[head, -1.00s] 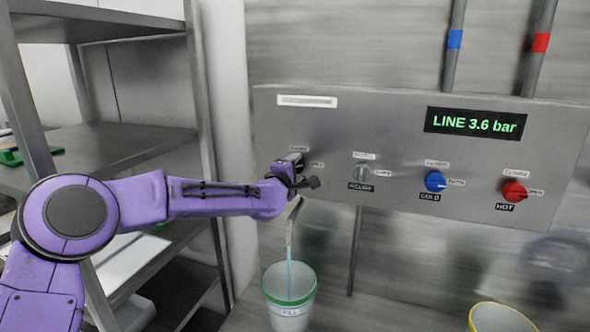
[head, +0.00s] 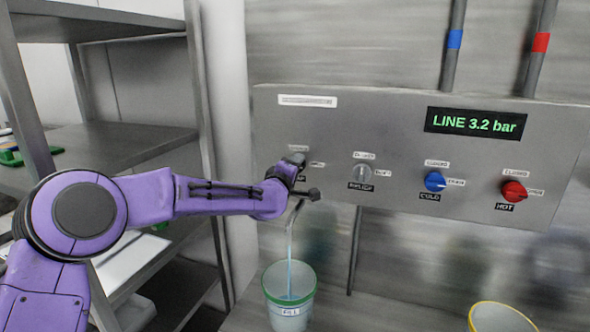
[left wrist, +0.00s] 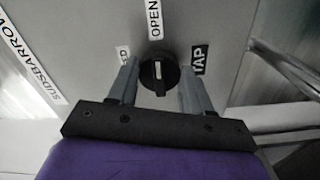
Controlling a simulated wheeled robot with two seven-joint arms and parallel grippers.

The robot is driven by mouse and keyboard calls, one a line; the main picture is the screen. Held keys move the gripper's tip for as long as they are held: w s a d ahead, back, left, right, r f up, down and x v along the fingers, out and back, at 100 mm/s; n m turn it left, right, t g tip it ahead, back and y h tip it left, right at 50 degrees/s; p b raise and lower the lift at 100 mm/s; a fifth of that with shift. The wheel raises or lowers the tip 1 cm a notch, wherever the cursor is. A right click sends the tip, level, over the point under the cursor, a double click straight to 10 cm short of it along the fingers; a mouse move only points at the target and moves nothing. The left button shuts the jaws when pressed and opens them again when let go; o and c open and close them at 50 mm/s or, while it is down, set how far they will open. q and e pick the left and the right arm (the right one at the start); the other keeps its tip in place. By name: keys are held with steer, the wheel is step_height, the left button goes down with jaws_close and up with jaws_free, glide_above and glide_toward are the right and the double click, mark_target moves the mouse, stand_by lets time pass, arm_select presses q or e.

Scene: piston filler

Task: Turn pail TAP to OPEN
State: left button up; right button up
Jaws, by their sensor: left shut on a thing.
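The TAP knob (left wrist: 158,74) is round and black in the left wrist view. Its white mark lies in line with the OPEN label (left wrist: 154,20). The TAP label (left wrist: 199,60) is on its right, and a partly hidden label ending in "ED" is on its left. My left gripper (head: 290,172) is at this knob on the panel, its fingers on either side, shut on it. Below, water runs from the spout (head: 294,212) into a pale pail (head: 289,312) with a green rim and a FILL label. My right gripper is not in view.
The panel (head: 400,115) also carries a grey knob (head: 362,174), a blue COLD knob (head: 434,181) and a red HOT knob (head: 513,191). Its display (head: 475,123) reads LINE 3.2 bar. A yellow-rimmed pail (head: 500,318) stands lower right. Metal shelving (head: 120,140) is at left.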

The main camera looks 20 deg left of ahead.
arm_select(q)
steer(key=o, duration=1)
steer(key=shift+o, duration=0.2)
steer(key=s+b, duration=0.3)
steer(key=s, duration=0.7)
steer(key=shift+s+a, duration=0.15)
steer(key=shift+s, duration=0.15)
